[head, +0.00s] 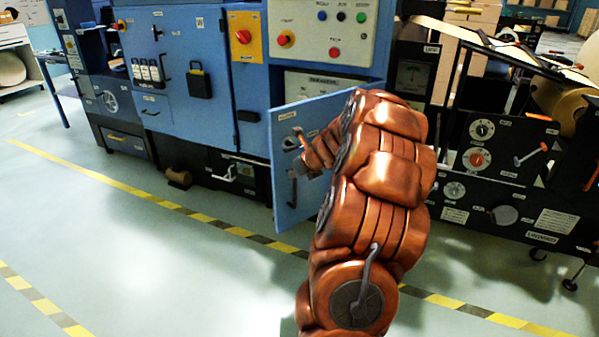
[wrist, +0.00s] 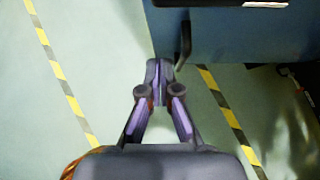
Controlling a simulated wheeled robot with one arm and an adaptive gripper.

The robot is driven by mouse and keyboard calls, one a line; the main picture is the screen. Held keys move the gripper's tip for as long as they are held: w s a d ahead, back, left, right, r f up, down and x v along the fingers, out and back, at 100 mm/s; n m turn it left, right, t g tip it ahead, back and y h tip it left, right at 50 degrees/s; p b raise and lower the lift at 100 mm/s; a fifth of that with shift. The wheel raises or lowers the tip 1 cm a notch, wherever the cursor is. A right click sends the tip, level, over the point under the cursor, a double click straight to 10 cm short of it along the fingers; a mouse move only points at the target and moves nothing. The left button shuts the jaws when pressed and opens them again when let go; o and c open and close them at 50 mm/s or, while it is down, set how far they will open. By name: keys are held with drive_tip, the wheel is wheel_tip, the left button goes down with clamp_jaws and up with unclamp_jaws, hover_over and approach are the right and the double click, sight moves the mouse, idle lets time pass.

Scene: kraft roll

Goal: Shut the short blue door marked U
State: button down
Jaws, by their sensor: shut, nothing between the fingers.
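The short blue door (head: 283,190) stands swung open from the front of the blue machine, partly hidden behind my copper arm. The small label near its top is too small to read. In the wrist view the blue door (wrist: 235,40) fills the top right, with a dark handle (wrist: 184,45) at its lower left. My gripper (wrist: 160,65) is shut and empty, its tips just left of the handle; I cannot tell whether they touch. In the head view my gripper (head: 291,143) is in front of the door's face.
The open compartment with a labelled white panel (head: 320,85) is behind the door. A black machine with knobs (head: 480,160) stands at right. A brown roll (head: 178,176) lies on the floor by the machine's base. The floor in front is clear, with yellow-black tape (head: 160,203).

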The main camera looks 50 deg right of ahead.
sight(278, 172)
drive_tip(key=shift+w+d+f+b, duration=0.2)
drive_tip(key=shift+w+f, duration=0.15)
drive_tip(key=shift+w, duration=0.65)
drive_tip(key=shift+w+d+f+b, duration=0.2)
drive_tip(key=shift+w+f, duration=0.1)
drive_tip(key=shift+w, duration=0.7)
drive_tip(key=shift+w+d+f+b, duration=0.2)
drive_tip(key=shift+w+f, duration=0.15)
drive_tip(key=shift+w, duration=0.65)
drive_tip(key=shift+w+r+p, duration=0.1)
drive_tip(key=shift+p, duration=0.2)
